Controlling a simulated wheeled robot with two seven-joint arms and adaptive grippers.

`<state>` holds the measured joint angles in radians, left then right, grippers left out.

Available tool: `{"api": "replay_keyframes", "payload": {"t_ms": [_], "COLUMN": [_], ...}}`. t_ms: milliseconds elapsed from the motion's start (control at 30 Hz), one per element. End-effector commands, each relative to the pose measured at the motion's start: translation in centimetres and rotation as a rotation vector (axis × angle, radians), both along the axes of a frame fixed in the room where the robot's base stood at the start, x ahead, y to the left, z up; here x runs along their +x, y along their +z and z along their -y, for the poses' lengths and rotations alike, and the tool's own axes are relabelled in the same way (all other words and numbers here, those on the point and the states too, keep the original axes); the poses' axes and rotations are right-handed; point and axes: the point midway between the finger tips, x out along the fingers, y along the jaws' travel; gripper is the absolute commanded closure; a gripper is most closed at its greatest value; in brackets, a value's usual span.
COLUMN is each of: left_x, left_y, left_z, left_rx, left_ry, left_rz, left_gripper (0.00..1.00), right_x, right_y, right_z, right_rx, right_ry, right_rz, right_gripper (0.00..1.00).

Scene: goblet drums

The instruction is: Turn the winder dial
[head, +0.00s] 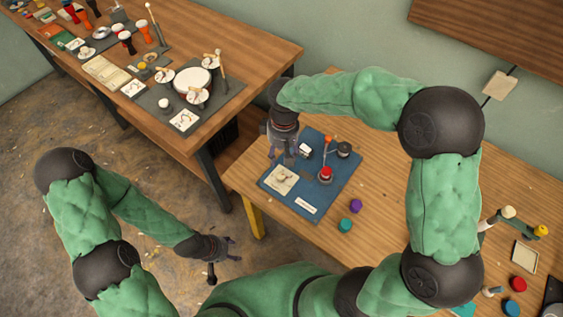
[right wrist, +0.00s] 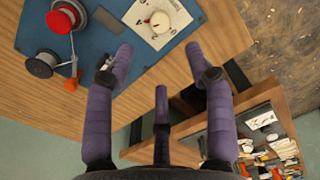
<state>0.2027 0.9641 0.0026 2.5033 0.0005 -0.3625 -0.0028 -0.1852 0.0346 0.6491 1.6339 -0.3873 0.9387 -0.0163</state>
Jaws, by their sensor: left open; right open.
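A round white dial (head: 281,177) with a red mark sits on a cream card on the blue mat (head: 313,192). It also shows in the right wrist view (right wrist: 157,22). A red-topped spool (head: 326,174) stands to the right of the card, with a dark spool (head: 344,149) behind it. My right gripper (head: 283,158) is open and empty, just behind the card in the head view; its fingers are apart from the dial. My left gripper (head: 228,248) is open and empty, away from the mat, over the floor.
An orange-tipped rod (head: 327,142) stands on the mat, near a small white piece (head: 304,150) beside my right gripper. Purple (head: 355,205) and teal (head: 345,225) pieces lie right of the mat. Another table (head: 262,55) with drums stands at the back left.

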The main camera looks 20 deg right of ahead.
Motion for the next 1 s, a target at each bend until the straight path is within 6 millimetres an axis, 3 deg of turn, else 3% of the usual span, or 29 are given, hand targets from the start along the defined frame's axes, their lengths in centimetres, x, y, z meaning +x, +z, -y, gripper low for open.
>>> {"api": "replay_keyframes", "payload": {"t_ms": [200,400,667,1000], "left_x": [0.0,0.0,0.0,0.0], "left_y": [3.0,4.4,4.2,2.5], "left_z": [0.0,0.0,0.0,0.0], "left_rx": [0.000,0.000,0.000,0.000], "left_ry": [0.000,0.000,0.000,0.000], "left_rz": [0.001,0.001,0.000,0.000], "left_gripper": [0.43,0.43,0.43,0.43], "right_x": [0.1,0.1,0.0,-0.2], "right_y": [0.0,-0.6,-2.1,-7.9], "right_z": [-0.1,-0.2,-0.3,-0.4], "right_rx": [-0.003,0.001,0.003,0.004], "right_ry": [0.413,0.706,0.799,0.796], "right_rz": [-0.002,-0.002,-0.003,-0.005], "right_gripper": [0.46,0.46,0.46,0.46]}}
